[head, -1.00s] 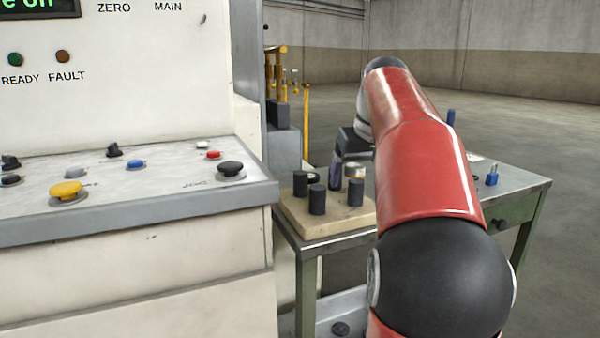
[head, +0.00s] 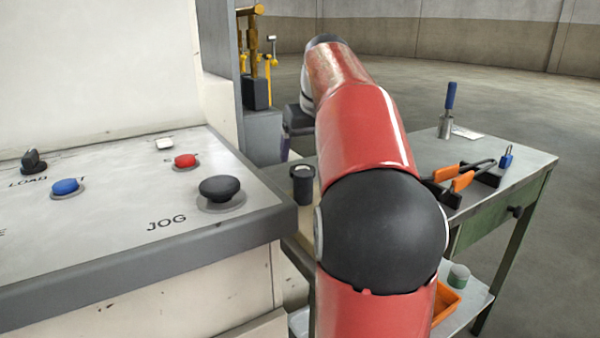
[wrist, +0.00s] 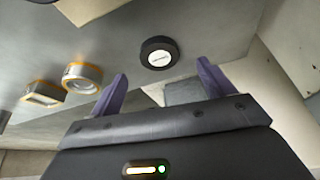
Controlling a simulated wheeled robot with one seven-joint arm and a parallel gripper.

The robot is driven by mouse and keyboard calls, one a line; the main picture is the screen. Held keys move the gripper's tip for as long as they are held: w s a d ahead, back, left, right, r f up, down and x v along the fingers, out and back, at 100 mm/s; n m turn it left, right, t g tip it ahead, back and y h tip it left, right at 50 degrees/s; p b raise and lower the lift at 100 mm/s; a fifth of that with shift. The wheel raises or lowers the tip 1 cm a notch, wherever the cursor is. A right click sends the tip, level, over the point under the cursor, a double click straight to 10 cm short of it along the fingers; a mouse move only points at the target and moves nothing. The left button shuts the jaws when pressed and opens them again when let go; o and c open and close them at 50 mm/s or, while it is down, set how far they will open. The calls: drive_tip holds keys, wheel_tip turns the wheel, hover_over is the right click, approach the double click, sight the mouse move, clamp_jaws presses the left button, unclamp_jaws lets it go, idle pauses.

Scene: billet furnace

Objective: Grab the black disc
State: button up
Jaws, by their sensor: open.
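In the wrist view a round black disc (wrist: 159,57) with a pale centre label lies on a grey metal surface. My gripper (wrist: 162,70) is open, its two purple fingers apart with nothing between them. The disc is ahead of the fingertips, roughly centred between them, and apart from both. In the head view my gripper (head: 287,143) shows only as a dark and purple sliver left of my red arm.
Pale metal pieces with yellow edges, one round (wrist: 82,76) and one rectangular (wrist: 43,93), lie left of the disc. In the head view a black cylinder (head: 302,186) stands near the control panel (head: 150,240). Orange-handled pliers (head: 460,182) lie on the green-sided table (head: 520,176).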

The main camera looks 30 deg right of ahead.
drive_tip(key=x, duration=0.5)
drive_tip(key=shift+b, duration=0.3)
drive_tip(key=shift+r, duration=0.1)
drive_tip(key=c, duration=1.3)
drive_tip(key=shift+r, duration=0.15)
